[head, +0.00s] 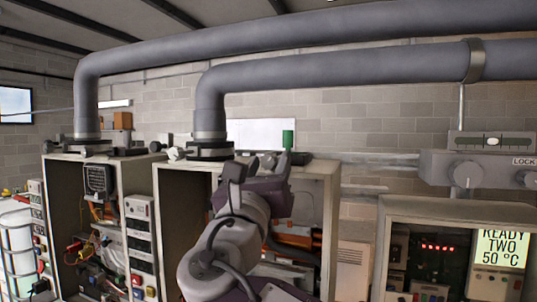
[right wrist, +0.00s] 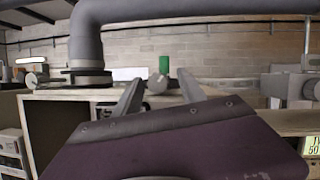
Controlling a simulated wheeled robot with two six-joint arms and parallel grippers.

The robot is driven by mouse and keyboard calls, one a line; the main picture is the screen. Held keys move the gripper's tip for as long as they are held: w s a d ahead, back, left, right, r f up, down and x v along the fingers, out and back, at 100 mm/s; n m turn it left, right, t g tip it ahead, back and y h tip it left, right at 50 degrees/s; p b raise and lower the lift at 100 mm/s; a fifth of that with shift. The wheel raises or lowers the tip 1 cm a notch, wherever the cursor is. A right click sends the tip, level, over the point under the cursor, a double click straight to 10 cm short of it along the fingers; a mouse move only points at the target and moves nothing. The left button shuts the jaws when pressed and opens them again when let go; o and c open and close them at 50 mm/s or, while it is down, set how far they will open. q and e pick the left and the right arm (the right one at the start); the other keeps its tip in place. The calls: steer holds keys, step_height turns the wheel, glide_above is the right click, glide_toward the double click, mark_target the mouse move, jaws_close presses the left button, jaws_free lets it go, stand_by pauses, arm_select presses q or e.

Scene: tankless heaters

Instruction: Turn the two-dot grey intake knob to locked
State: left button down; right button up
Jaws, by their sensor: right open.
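My right gripper (head: 261,172) is raised in front of the middle heater cabinet, its jaws open and empty. In the right wrist view its two fingers (right wrist: 160,88) stand apart, with a small rounded grey part (right wrist: 157,83) beyond them. I cannot tell whether that part is a knob. A round grey knob (head: 466,175) sits on a grey panel marked LOCK at the right, well away from the gripper. A pale grey fitting (head: 175,154) sits on top of the middle cabinet. No two-dot mark is readable on any knob. My left gripper is out of view.
A green cylinder (head: 288,139) stands behind the gripper. Thick grey pipes (head: 211,100) rise from the cabinet tops and run right. An open cabinet (head: 140,175) with wiring stands left. A display (head: 502,248) at the lower right reads READY TWO 50 °C.

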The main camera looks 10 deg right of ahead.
steer(key=shift+a, duration=0.1)
steer(key=shift+a, duration=0.1)
steer(key=c, duration=0.4)
jaws_close()
steer(key=shift+f, duration=0.1)
